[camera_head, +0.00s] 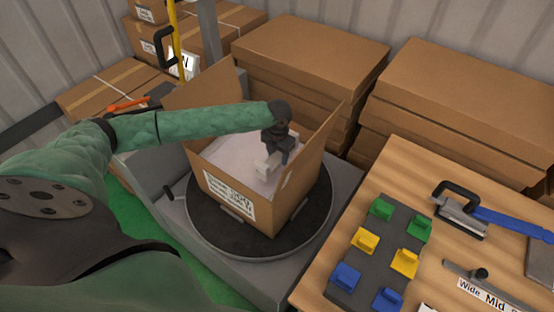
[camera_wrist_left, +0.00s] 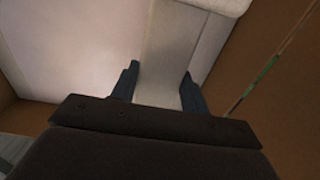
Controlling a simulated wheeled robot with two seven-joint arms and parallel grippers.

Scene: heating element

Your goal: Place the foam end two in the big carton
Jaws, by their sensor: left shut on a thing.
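The big carton (camera_head: 217,189) stands open on a round dark turntable, its flaps up and a white label on its front. A pale, flat surface (camera_head: 228,155) fills much of its inside. My left gripper (camera_head: 270,160) reaches down into the carton near its right wall and is shut on the white foam end two (camera_head: 262,168). In the left wrist view the foam end (camera_wrist_left: 165,70) runs between the two dark fingers (camera_wrist_left: 158,88), beside the carton's brown wall (camera_wrist_left: 275,95). I cannot tell whether the foam rests on anything. My right gripper is not in view.
The round turntable (camera_head: 318,208) sits on a grey stand. A wooden table (camera_head: 400,165) at the right holds a dark mat with green, yellow and blue blocks, and a blue-handled tool (camera_head: 505,220). Stacked flat cartons (camera_head: 310,50) stand behind.

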